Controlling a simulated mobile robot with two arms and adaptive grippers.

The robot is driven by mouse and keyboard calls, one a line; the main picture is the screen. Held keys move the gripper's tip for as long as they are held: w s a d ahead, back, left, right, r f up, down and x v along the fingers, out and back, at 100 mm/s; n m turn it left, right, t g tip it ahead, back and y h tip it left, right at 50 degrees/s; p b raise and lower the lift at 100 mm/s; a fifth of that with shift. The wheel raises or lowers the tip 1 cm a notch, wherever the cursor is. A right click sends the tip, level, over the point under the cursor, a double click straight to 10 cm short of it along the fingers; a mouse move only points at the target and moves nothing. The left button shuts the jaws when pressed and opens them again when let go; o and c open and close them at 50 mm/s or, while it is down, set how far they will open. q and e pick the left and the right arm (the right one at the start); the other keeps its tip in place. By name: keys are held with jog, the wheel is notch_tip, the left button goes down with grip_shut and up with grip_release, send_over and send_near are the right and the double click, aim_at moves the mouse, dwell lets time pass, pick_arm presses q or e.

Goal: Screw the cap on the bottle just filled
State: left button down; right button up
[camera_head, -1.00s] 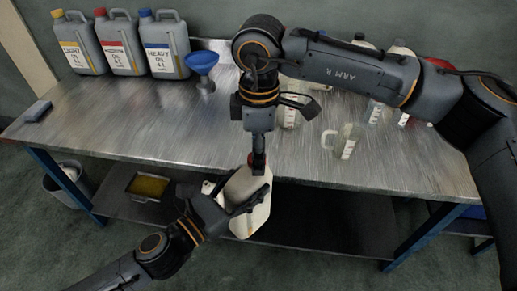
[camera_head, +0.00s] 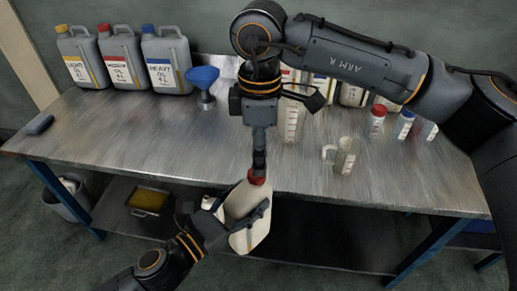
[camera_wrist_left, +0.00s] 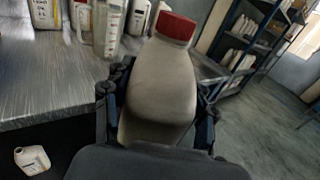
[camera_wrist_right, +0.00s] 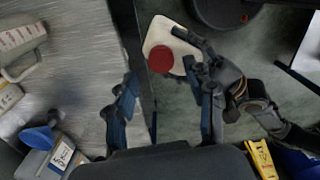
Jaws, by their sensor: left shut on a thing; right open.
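The off-white bottle (camera_head: 246,213) is held in front of the bench's front edge, tilted in the head view. Its red cap (camera_head: 257,177) sits on the neck; it also shows in the left wrist view (camera_wrist_left: 176,27) and the right wrist view (camera_wrist_right: 161,59). I cannot tell how tight it is. My left gripper (camera_head: 238,222) is shut around the bottle's body, with fingers on both sides in the left wrist view (camera_wrist_left: 160,100). My right gripper (camera_head: 258,160) is above the cap, fingers spread and empty in the right wrist view (camera_wrist_right: 168,105).
Three grey oil jugs (camera_head: 120,60) and a blue funnel (camera_head: 203,80) stand at the bench's back left. A clear measuring jug (camera_head: 345,158) and small capped bottles (camera_head: 377,120) stand on the right. The bench's (camera_head: 150,135) middle left is clear. An oil tray (camera_head: 148,200) lies below.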

jog(key=n, duration=0.5)
jog(key=shift+r, duration=0.25)
jog(key=n, duration=0.5)
jog(key=shift+r, duration=0.2)
jog(key=n, duration=0.4)
jog(key=shift+a+r, duration=0.1)
jog(key=shift+r, duration=0.05)
jog(key=n, duration=0.4)
jog(key=shift+r+n, duration=0.2)
jog(key=shift+n, duration=0.1)
jog(key=n, duration=0.6)
jog(key=shift+r+n, duration=0.25)
jog(key=shift+n, duration=0.05)
jog(key=n, duration=0.4)
jog(key=shift+r, duration=0.2)
jog(key=n, duration=0.4)
jog(key=shift+a+r, duration=0.1)
jog(key=shift+r, duration=0.05)
jog(key=n, duration=0.5)
jog(key=shift+r, duration=0.2)
